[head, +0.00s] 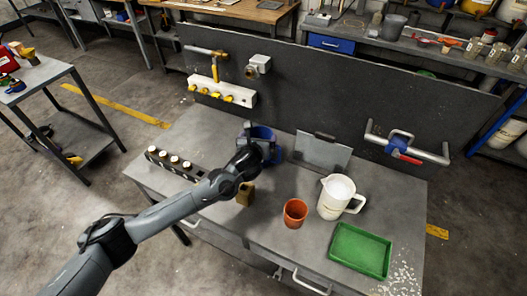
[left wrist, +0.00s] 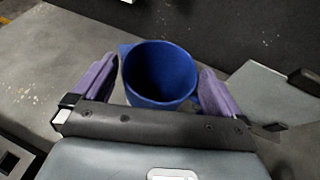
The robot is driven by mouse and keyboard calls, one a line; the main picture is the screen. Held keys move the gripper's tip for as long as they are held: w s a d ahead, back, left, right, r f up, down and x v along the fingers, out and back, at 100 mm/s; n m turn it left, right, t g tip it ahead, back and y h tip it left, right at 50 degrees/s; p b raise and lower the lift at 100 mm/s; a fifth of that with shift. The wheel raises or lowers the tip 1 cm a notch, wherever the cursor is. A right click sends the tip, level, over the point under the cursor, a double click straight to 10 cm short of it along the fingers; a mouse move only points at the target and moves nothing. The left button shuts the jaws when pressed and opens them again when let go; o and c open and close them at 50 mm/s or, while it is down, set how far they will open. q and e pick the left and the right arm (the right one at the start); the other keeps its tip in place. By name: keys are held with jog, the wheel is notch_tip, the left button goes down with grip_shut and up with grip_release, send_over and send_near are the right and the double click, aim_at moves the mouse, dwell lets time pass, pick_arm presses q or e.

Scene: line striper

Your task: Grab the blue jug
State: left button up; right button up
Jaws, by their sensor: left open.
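The blue jug (head: 263,133) stands on the grey workbench behind my left gripper, which hides part of it in the head view. In the left wrist view the jug (left wrist: 160,72) is upright with its open mouth facing the camera and looks empty. My left gripper (left wrist: 158,85) is open, with one purple finger on each side of the jug. A gap shows at the right finger; whether the left finger touches the jug is hard to tell. In the head view my left gripper (head: 261,142) is at the jug. My right gripper is not in view.
A white pitcher (head: 339,197), an orange cup (head: 295,213) and a green tray (head: 360,251) stand to the right on the workbench (head: 262,225). A small brass-coloured block (head: 245,194) sits in front. A black rack (head: 172,163) lies left. A dark panel (head: 330,100) rises behind.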

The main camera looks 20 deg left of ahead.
aim_at(262, 131)
pick_arm(q)
jog(key=x, duration=0.3)
jog(key=shift+d+f, duration=0.15)
jog(key=shift+f, duration=0.1)
jog(key=shift+w+f, duration=0.2)
jog(key=shift+w, duration=0.4)
jog(key=shift+c, duration=0.5)
jog(key=c, duration=1)
